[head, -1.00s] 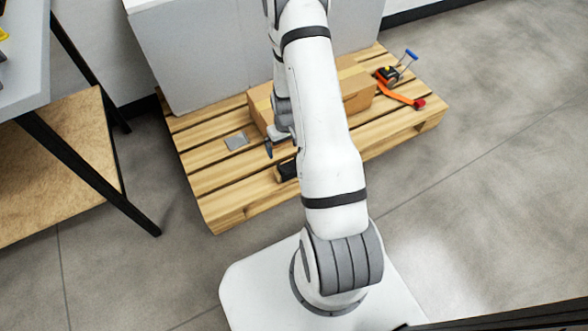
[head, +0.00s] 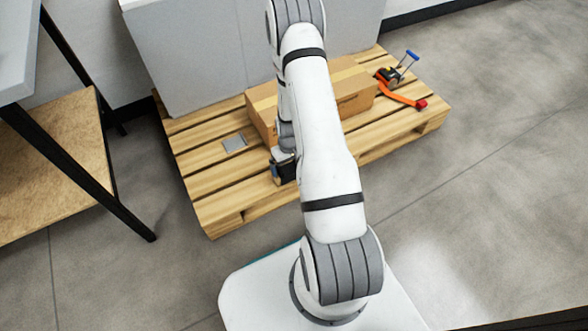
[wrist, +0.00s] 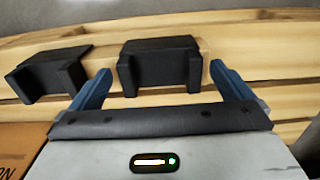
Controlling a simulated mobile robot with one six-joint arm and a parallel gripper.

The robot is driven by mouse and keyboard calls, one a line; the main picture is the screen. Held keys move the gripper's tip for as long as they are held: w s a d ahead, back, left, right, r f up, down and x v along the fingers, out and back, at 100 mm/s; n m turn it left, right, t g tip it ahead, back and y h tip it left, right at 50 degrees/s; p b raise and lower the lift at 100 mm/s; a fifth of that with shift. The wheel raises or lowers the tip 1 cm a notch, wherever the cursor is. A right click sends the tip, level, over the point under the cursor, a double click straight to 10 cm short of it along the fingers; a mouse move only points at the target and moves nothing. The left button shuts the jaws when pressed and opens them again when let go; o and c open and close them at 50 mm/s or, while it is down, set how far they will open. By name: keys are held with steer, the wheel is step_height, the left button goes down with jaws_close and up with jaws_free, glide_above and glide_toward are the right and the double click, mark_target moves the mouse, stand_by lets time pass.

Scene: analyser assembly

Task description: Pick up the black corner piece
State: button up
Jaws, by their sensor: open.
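Two black corner pieces lie on the wooden pallet in the wrist view. One black corner piece (wrist: 160,66) sits ahead of my gripper (wrist: 160,84), between its two blue fingers, with a gap showing on each side. The other black corner piece (wrist: 50,75) lies to the left, outside the left finger. My gripper is open and holds nothing. In the head view my gripper (head: 275,172) is low over the pallet's front part, largely hidden by my arm. Black shows beside it there, but I cannot tell the two pieces apart.
The pallet (head: 215,182) also bears a cardboard box (head: 262,116), a grey square plate (head: 235,143) and an orange strap (head: 403,98) with a blue-handled tool. A large grey box (head: 200,60) stands at the back. A table with a wooden shelf (head: 60,150) is at left.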

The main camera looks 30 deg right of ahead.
steer(key=shift+c, duration=0.4)
steer(key=c, duration=0.9)
steer(key=shift+o, duration=0.2)
